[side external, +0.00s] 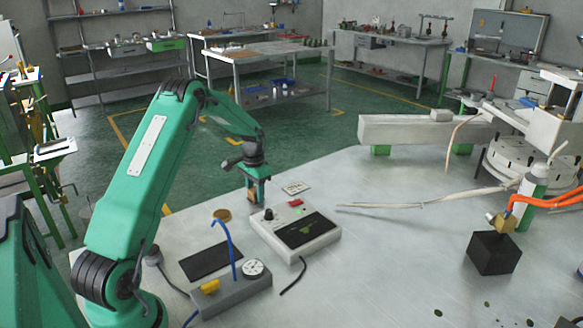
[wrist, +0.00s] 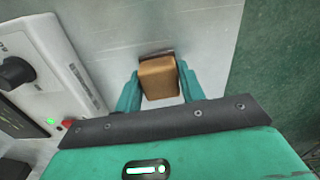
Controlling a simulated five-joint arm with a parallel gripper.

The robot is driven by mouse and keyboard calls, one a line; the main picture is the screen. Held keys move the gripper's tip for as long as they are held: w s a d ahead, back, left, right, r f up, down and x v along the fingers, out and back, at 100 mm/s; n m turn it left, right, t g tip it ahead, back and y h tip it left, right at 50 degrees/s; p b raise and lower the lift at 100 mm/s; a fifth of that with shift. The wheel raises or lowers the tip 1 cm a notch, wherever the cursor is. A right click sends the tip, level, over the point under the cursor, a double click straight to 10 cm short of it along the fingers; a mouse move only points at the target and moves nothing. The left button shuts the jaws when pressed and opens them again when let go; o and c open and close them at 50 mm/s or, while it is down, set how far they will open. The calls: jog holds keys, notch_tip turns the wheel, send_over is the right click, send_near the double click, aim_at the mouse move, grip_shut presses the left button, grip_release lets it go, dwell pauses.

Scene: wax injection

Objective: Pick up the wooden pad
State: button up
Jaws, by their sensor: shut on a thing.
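The wooden pad (wrist: 160,78) is a brown block between the two green fingers of my gripper (wrist: 159,84) in the wrist view. The fingers are shut on its left and right sides. In the side external view my gripper (side external: 257,186) points down at the table's far edge, just behind the white control box. A small brown part of the pad (side external: 251,197) shows there between the fingers. A dark strip, perhaps shadow, lies along the pad's far edge in the wrist view. I cannot tell whether the pad touches the table.
The white control box (side external: 295,233) with a black knob and red button stands close beside my gripper. A grey gauge unit (side external: 232,291) with a blue tube and a black mat (side external: 211,261) lie nearer. A black block (side external: 494,253) stands right. The middle table is mostly clear.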

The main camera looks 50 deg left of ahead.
notch_tip(320, 180, up, 4)
jog(key=d+r, duration=0.6)
jog(key=d, duration=0.5)
jog(key=shift+w+d+r, duration=0.25)
jog(key=shift+d+r, duration=0.1)
jog(key=o, duration=0.4)
jog(key=c, duration=0.7)
